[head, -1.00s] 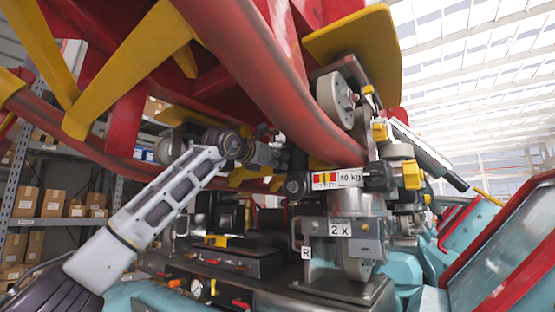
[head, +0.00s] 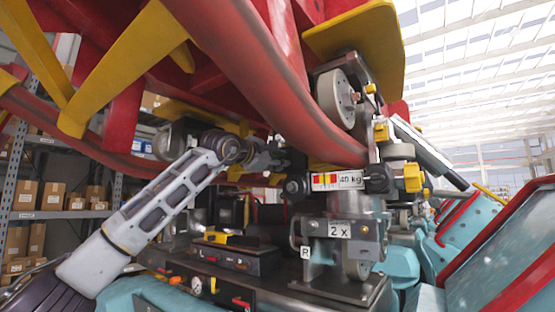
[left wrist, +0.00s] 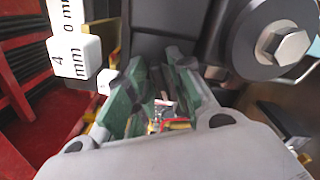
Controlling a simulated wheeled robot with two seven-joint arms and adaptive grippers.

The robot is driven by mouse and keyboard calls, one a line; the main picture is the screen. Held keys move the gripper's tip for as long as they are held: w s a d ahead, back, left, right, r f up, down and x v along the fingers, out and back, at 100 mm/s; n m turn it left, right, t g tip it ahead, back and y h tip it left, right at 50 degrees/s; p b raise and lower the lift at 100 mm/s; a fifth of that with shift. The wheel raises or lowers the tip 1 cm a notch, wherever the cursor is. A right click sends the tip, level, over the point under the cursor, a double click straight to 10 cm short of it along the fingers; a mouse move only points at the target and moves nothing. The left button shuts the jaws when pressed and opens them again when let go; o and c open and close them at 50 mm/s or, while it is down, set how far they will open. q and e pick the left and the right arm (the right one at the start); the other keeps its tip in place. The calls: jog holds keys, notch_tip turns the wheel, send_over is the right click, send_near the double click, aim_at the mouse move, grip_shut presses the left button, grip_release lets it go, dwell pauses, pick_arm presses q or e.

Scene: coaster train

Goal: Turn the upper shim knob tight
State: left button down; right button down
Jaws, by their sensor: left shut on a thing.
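My left gripper (head: 283,158) reaches in from the left, under the red rail, among dark parts of the bogie. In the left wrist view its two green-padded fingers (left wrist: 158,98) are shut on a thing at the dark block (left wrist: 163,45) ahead. I take this to be the upper shim knob, but its shape is mostly hidden by the fingers. White shim tags (left wrist: 75,50) marked "4 mm" and "0 mm" are beside the left finger. A lower black knob (head: 297,187) sits left of the "40 kg" label (head: 338,180). My right gripper is not in view.
The thick red rail (head: 265,75) passes close above my left wrist. A large hex bolt on a dark disc (left wrist: 291,45) lies close right of the fingers. A yellow knob (head: 412,178) sticks out at the right.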

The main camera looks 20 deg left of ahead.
pick_arm(q)
jog(key=m, duration=0.5)
jog(key=shift+d+f, duration=0.1)
jog(key=shift+f, duration=0.05)
jog(key=shift+m, duration=0.3)
dwell(0.3)
jog(key=c, duration=1.5)
grip_release()
jog(key=shift+s, duration=0.15)
jog(key=shift+v, duration=5.9)
